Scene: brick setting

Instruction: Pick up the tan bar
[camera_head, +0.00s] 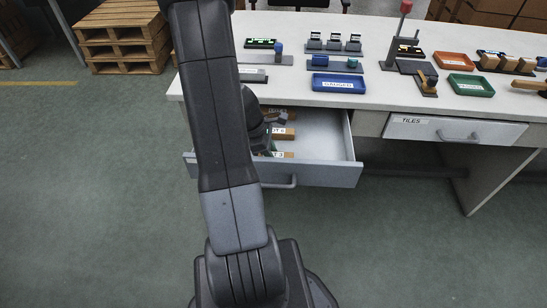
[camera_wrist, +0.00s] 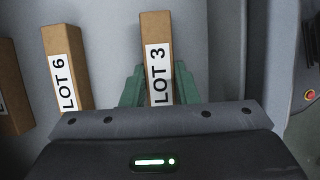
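A tan bar with a white label reading LOT 3 (camera_wrist: 158,28) lies in the middle of the wrist view. The green fingers of my gripper (camera_wrist: 159,88) stand close against its two long sides, near its lower end. They look shut on it, with no clear gap on either side. A second tan bar labelled LOT 6 (camera_wrist: 62,45) lies just left, apart from the fingers. Part of a third tan bar (camera_wrist: 12,85) shows at the left edge. In the head view my arm hides most of the gripper, which is down in the open drawer (camera_head: 325,174).
The drawer's floor is bare on the right. The desk top (camera_head: 300,97) above holds a blue tray (camera_head: 338,84), a red tray (camera_head: 455,61), a green tray (camera_head: 470,85) and small stands. Pallets (camera_head: 122,40) stand at back left.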

